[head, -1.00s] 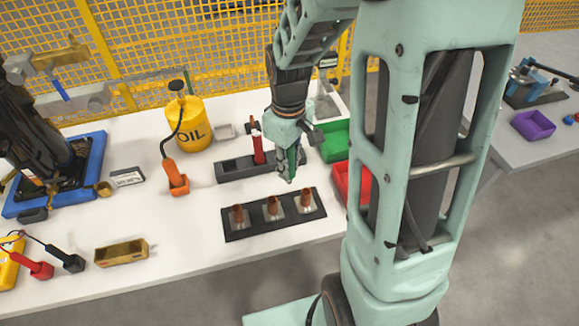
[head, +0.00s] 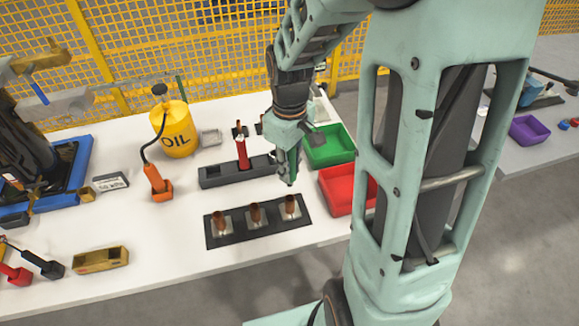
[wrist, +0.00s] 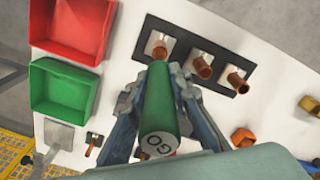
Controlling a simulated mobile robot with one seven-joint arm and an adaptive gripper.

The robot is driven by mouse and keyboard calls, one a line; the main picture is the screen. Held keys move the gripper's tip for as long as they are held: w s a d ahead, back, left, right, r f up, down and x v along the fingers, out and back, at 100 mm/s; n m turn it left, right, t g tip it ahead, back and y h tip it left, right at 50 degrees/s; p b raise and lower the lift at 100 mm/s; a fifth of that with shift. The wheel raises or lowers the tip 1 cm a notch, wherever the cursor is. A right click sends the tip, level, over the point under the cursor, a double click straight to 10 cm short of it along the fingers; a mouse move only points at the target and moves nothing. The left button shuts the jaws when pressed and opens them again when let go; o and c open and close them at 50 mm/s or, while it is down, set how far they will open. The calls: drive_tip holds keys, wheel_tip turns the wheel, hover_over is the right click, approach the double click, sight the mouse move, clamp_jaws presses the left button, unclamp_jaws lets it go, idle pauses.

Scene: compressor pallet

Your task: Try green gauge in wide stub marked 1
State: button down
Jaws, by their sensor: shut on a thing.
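My gripper (head: 287,165) is shut on the green gauge (wrist: 158,105), a green cylinder with "GO" on the end facing the wrist camera. The gauge (head: 290,172) points down in the head view, above the right-hand copper stub (head: 291,206). In the wrist view its far end is close to that stub (wrist: 159,48); I cannot tell whether they touch. A middle stub (head: 255,214) and a left stub (head: 221,222) stand on the same dark plate (head: 238,238). No number is readable on the stubs, and I cannot tell which is wide.
A dark gauge rack (head: 215,175) with a red gauge (head: 242,153) upright in it stands behind the plate. A green bin (head: 328,145) and a red bin (head: 345,190) are to the right. A yellow oil can (head: 176,132) stands left. The white table is clear in front of the plate.

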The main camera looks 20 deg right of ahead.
drive_tip(key=shift+f+b, duration=1.8)
drive_tip(key=shift+f, duration=0.7)
drive_tip(key=shift+f+b, duration=1.25)
drive_tip(key=shift+f, duration=0.85)
idle(1.2)
drive_tip(key=shift+r, duration=0.1)
drive_tip(key=shift+r+p, duration=2.55)
drive_tip(key=shift+r, duration=0.45)
drive_tip(key=shift+r, duration=0.1)
drive_tip(key=shift+r+p, duration=1.7)
drive_tip(key=shift+r, duration=0.2)
